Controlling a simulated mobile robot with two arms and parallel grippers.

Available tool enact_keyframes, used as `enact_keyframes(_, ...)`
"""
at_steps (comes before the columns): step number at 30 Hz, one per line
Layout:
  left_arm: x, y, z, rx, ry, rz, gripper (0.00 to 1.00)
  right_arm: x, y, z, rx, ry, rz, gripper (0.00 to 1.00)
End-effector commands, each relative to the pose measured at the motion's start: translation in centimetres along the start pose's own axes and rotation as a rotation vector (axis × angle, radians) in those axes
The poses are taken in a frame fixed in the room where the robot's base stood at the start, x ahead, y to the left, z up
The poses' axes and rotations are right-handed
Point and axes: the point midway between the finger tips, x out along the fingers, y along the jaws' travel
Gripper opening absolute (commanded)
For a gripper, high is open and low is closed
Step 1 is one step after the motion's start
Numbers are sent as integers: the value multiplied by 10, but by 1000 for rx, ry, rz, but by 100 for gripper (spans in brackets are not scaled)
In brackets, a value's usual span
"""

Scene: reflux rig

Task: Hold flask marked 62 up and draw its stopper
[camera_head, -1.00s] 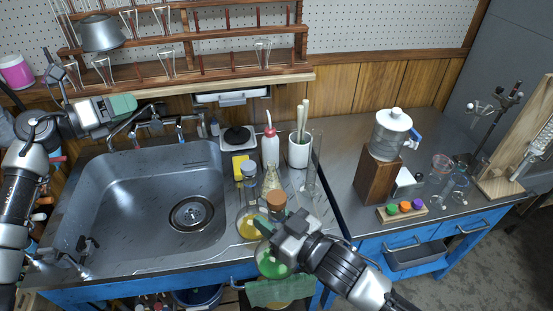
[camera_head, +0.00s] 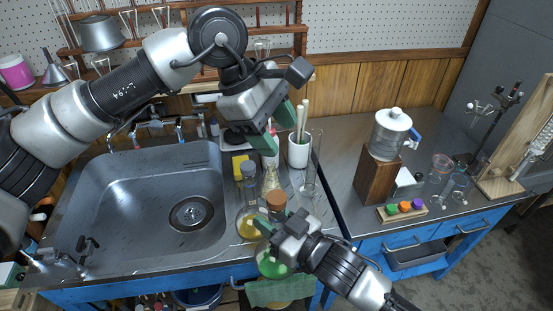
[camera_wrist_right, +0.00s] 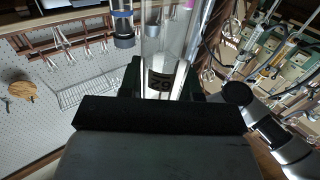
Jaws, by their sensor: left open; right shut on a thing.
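A round flask with green liquid (camera_head: 272,265) is at the counter's front edge, with a brown stopper (camera_head: 277,200) in its top. My right gripper (camera_head: 268,226) is shut on its neck. The flask looks upright; I cannot tell how far its base is above the surface. In the right wrist view a glass neck (camera_wrist_right: 165,45) stands between the jaws, with a dark label (camera_wrist_right: 162,82) that seems to read 62, partly hidden. My left gripper (camera_head: 277,127) is open and empty, above and behind the brown stopper, apart from it.
The sink (camera_head: 130,205) lies left. A white pot with rods (camera_head: 298,152) and a glass cylinder (camera_head: 312,170) stand right. Counter beyond is partly clear.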

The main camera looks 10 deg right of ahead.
Motion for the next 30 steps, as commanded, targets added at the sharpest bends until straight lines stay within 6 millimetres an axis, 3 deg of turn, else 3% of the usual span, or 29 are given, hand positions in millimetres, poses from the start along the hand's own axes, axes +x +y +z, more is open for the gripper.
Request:
enact_keyframes(3, 17, -18, 11, 156, 174, -121, 57, 0, 0, -1, 0, 2, 0, 0)
enact_keyframes(9, 29, -36, 10, 291, 344, -248, 57, 0, 0, -1, 0, 2, 0, 0)
enact_keyframes(16, 41, -42, 4, 317, 380, -279, 57, 0, 0, -1, 0, 2, 0, 0)
enact_keyframes(30, 87, -52, -16, 315, 376, -276, 57, 0, 0, -1, 0, 2, 0, 0)
